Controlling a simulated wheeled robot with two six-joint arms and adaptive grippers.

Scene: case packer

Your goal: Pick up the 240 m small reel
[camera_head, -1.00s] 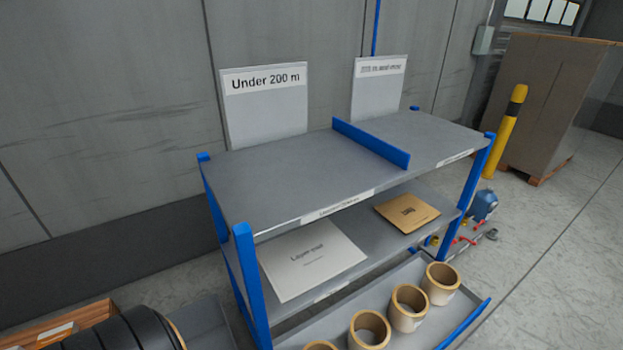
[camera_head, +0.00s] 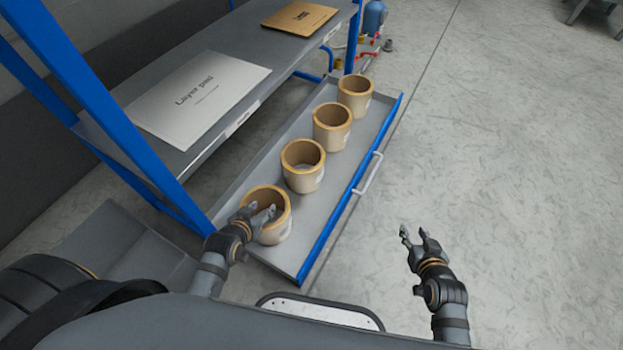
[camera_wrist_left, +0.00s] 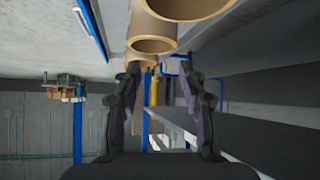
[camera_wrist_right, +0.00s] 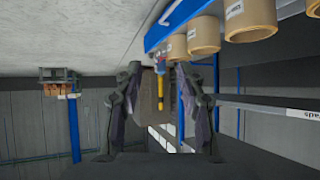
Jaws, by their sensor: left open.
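Several tan, open-topped small reels stand upright in a row in a pulled-out grey tray (camera_head: 246,178): the nearest reel (camera_head: 281,232), a second (camera_head: 303,181), a third (camera_head: 332,142) and the farthest (camera_head: 356,107). Their labels are too small to read, so I cannot tell which is 240 m. My left gripper (camera_head: 259,213) is open and appears over the nearest reel, partly hiding it; contact is unclear. The left wrist view shows reels (camera_wrist_left: 152,46) beyond its empty fingers (camera_wrist_left: 160,78). My right gripper (camera_head: 418,236) is open and empty, right of the tray, over the floor.
The tray has a blue front edge (camera_head: 345,201) and a pale handle (camera_head: 369,174). Behind it, a shelf holds a white layer pad (camera_head: 196,99) and a brown sheet (camera_head: 299,17). A blue post (camera_head: 98,95) rises at the left.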

